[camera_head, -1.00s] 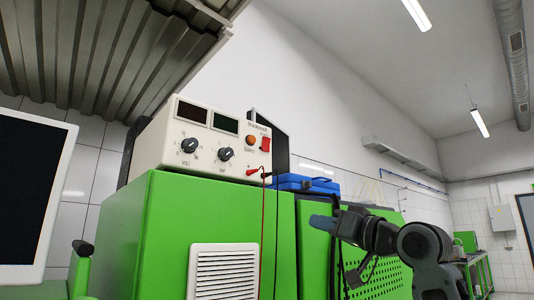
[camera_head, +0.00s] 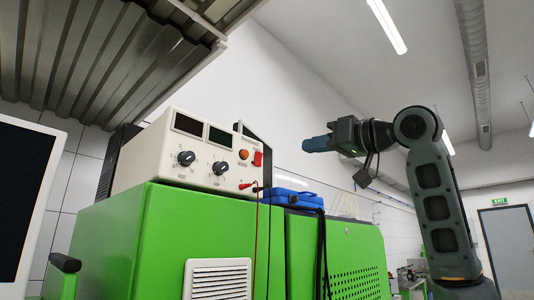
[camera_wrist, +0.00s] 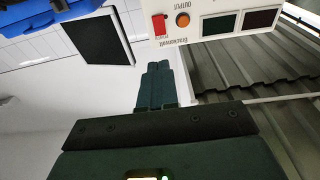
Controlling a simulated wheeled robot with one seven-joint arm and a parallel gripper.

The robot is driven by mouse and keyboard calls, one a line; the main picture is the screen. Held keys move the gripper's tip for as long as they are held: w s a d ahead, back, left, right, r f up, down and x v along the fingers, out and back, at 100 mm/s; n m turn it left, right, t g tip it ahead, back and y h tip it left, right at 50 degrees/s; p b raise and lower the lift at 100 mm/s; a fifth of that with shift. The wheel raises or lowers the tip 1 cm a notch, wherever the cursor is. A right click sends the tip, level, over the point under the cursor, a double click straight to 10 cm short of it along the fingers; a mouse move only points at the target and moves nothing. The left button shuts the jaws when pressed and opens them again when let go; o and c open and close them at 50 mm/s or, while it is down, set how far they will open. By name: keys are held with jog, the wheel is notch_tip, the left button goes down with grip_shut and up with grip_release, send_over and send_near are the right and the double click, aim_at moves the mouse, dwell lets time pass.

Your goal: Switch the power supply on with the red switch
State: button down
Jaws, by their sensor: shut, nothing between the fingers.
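The white power supply (camera_head: 150,170) stands on top of the green cabinet in the head view. Its red switch (camera_head: 257,159) is at the right end of the front panel, beside an orange lamp (camera_head: 243,154). The displays are dark. My gripper (camera_head: 306,145) is to the right of the panel, at about the switch's height, fingers pointing left, shut and empty. In the wrist view, the upside-down panel shows the red switch (camera_wrist: 159,25) above and apart from my gripper's fingertips (camera_wrist: 157,65).
The green cabinet (camera_head: 160,230) fills the lower middle. A blue case (camera_head: 292,195) lies on it behind the supply. Red and black leads hang from the panel. A corrugated metal canopy (camera_head: 100,60) is above; a monitor (camera_head: 22,190) stands at left.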

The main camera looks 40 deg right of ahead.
jog(key=p, duration=0.4)
send_near(260, 154)
jog(key=w, duration=0.5)
jog(key=shift+w+r, duration=0.2)
jog(key=shift+r, duration=0.2)
jog(key=shift+w, duration=0.7)
